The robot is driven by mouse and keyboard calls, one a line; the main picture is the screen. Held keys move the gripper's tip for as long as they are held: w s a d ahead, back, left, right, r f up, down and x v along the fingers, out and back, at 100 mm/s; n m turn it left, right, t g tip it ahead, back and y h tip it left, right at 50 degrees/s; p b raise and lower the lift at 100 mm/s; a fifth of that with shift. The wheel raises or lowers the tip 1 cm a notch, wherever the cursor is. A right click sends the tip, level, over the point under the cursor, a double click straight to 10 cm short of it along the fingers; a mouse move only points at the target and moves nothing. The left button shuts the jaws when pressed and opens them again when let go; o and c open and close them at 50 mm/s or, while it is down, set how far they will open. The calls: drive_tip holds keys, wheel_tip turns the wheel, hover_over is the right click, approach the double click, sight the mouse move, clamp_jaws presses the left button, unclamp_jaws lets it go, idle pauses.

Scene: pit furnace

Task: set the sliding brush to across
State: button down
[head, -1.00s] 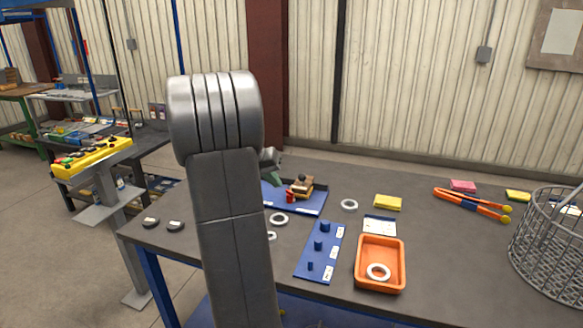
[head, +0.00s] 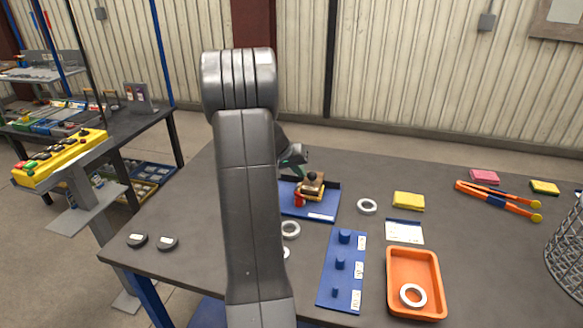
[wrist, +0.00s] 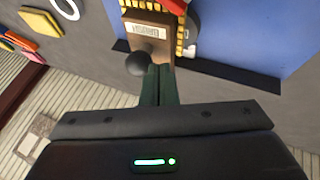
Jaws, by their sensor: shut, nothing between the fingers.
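The sliding brush (head: 313,188) is a brown wooden block with yellowish bristles and a black ball knob. It sits on a blue board (head: 331,204) near the middle of the table, beside a small red part (head: 299,200). In the wrist view the brush block (wrist: 149,30) carries a pale label, and its dark knob (wrist: 137,64) points toward me. My gripper (head: 298,160) is behind and just left of the brush in the head view, partly hidden by my arm. In the wrist view its fingers (wrist: 159,72) are together and empty, right beside the knob; I cannot tell whether they touch.
A blue peg board (head: 332,283), grey rings (head: 367,206), an orange tray (head: 433,270) with a ring, and a yellow sponge (head: 409,200) lie to the right. Orange tongs (head: 497,197) and a wire basket (head: 570,245) are farther right.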

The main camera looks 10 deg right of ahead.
idle(0.3)
drive_tip(key=shift+s+d+f+b, duration=0.1)
drive_tip(key=shift+s+d+b, duration=0.1)
drive_tip(key=shift+d+b, duration=0.25)
drive_tip(key=shift+s+d+f+b, duration=0.1)
drive_tip(key=shift+s+d+b, duration=0.1)
drive_tip(key=shift+d+b, duration=0.25)
drive_tip(key=shift+s+d+r, duration=0.15)
drive_tip(key=shift+d+r, duration=0.1)
